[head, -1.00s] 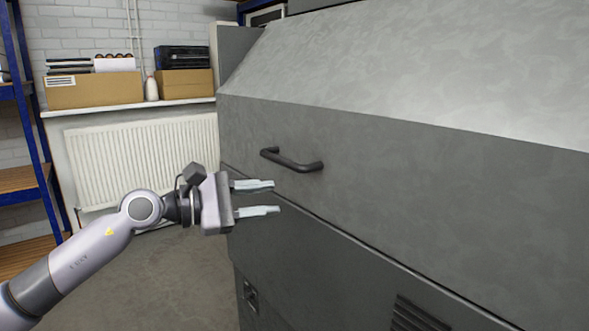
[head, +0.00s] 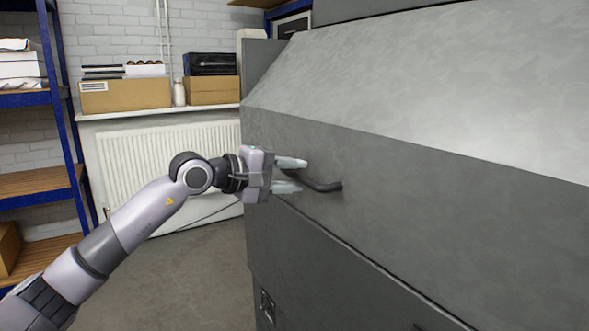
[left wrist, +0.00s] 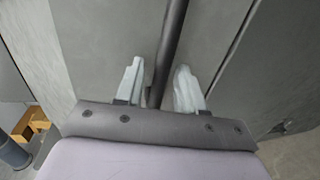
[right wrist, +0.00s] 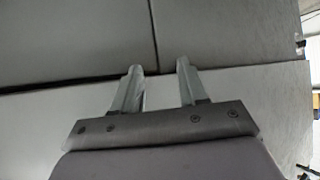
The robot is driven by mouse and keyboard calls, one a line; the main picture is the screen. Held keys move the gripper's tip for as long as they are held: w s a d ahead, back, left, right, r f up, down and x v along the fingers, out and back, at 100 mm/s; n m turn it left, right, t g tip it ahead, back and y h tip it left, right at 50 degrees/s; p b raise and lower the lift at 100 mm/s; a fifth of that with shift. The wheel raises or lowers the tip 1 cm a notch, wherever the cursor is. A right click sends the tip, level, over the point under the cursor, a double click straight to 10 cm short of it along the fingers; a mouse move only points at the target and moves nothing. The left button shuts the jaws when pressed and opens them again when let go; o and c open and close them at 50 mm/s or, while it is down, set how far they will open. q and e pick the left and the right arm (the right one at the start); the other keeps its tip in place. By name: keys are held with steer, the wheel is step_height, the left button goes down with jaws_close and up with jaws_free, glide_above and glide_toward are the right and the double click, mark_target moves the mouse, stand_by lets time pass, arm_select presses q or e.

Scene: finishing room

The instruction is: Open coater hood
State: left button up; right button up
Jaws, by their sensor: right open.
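The coater hood (head: 420,150) is a large grey sloped metal cover, and it looks closed above a seam with the lower body. Its dark bar handle (head: 325,187) is on the front face, partly hidden by my left gripper (head: 298,174). In the left wrist view the handle (left wrist: 172,42) runs between the two pale fingers of my left gripper (left wrist: 157,75), with gaps beside it, so the gripper is open around the bar. My right gripper (right wrist: 158,70) shows only in the right wrist view, open and empty, facing grey panels with seams.
A white radiator (head: 160,160) stands behind my left arm, under a shelf with cardboard boxes (head: 125,95). A blue-framed rack (head: 62,120) stands at the far left. Bare floor (head: 195,275) lies left of the coater.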

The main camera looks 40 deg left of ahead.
arm_select(q)
steer(key=shift+w+d+f, duration=0.1)
steer(key=shift+w+d, duration=0.1)
steer(key=shift+w, duration=0.2)
jaws_close()
